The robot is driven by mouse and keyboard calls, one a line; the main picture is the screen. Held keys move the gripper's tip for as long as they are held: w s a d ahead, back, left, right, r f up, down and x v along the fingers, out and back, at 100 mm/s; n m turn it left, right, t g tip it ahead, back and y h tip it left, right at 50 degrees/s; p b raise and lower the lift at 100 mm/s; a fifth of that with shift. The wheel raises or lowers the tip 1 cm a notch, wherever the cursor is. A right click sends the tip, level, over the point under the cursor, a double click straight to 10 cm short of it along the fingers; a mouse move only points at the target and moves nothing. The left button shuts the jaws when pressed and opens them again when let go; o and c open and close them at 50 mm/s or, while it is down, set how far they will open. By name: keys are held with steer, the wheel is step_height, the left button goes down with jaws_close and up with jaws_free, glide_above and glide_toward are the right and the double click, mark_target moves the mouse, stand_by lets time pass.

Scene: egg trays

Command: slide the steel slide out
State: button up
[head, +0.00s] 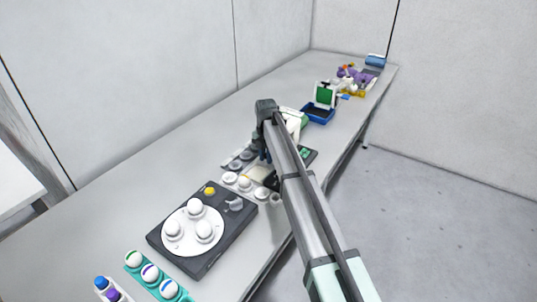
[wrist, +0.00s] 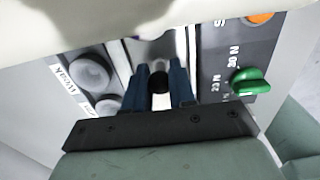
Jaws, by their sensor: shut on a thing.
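In the wrist view, the two dark blue fingers of my gripper (wrist: 160,80) point at a grey panel (wrist: 118,62) and are closed around a small round black knob (wrist: 159,84). Behind the knob, a pale, shiny strip that looks like the steel slide (wrist: 160,50) runs between light rails; how far out it sits cannot be told. In the head view, my gripper (head: 262,156) is low over the panel on the bench, mostly hidden by my arm.
Round grey knobs (wrist: 90,72) sit left of the fingers, a green knob (wrist: 250,82) and an orange one (wrist: 260,18) right. In the head view, a dark box with white knobs (head: 206,262) stands nearer on the bench, and a blue tray (head: 318,117) farther back.

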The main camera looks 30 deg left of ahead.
steer(key=shift+s, duration=3.1)
steer(key=o, duration=0.8)
steer(key=shift+o, duration=0.2)
steer(key=shift+r, duration=0.1)
steer(key=shift+r, duration=2.9)
step_height(320, 180, up, 8)
